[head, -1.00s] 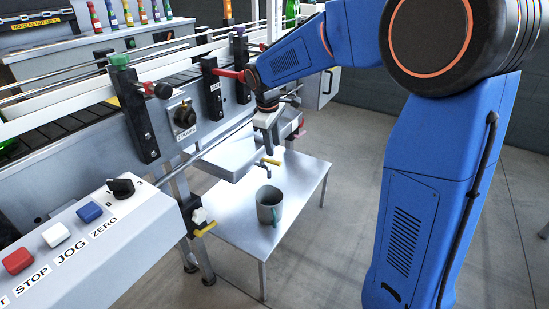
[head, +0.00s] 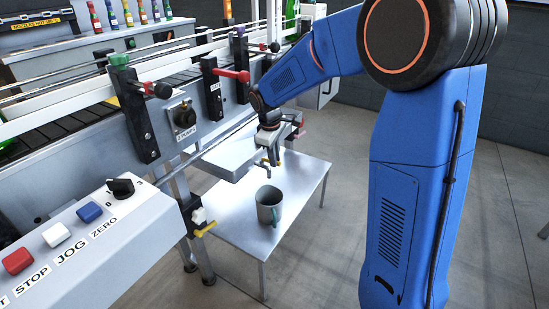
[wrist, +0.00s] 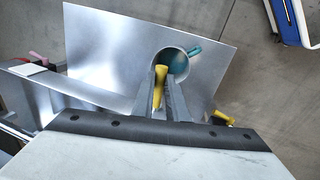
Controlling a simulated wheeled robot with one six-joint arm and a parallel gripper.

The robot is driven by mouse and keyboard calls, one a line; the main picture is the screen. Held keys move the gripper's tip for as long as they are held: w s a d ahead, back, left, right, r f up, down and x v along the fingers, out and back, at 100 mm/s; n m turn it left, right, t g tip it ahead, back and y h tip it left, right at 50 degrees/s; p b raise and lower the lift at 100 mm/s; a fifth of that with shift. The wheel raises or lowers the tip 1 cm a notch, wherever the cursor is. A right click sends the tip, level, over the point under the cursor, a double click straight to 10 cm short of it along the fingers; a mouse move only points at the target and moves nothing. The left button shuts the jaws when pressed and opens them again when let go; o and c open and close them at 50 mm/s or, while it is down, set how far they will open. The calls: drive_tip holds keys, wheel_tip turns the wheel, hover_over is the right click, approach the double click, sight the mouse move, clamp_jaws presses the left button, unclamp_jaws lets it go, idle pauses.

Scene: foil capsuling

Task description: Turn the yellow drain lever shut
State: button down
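The yellow drain lever (wrist: 159,86) shows in the wrist view between the two fingers of my gripper (wrist: 162,88). The fingers lie close on both sides of it; I cannot tell whether they press on it. In the head view my gripper (head: 268,150) is at the drain tap under the grey tray (head: 236,154), and the lever is mostly hidden there. A grey mug (head: 269,205) with a teal handle stands upright on the low metal table below; in the wrist view the mug (wrist: 184,62) is just beyond the fingertips.
The low metal table (head: 248,228) is otherwise clear. A second yellow handle (head: 205,229) sits by the machine's leg at left. A control box (head: 100,235) with buttons and a black knob is in the foreground. A red-handled lever (head: 232,75) is on the rail above.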

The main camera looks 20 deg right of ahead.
drive_tip(key=shift+w+d+n, duration=0.1)
drive_tip(key=shift+n, duration=0.2)
drive_tip(key=w+n+y, duration=0.3)
drive_tip(key=w+n, duration=0.4)
drive_tip(key=n, duration=0.9)
drive_tip(key=shift+d, duration=0.2)
drive_tip(key=shift+n, duration=0.3)
idle(0.4)
drive_tip(key=c, duration=1.7)
unclamp_jaws()
drive_tip(key=shift+c, duration=0.2)
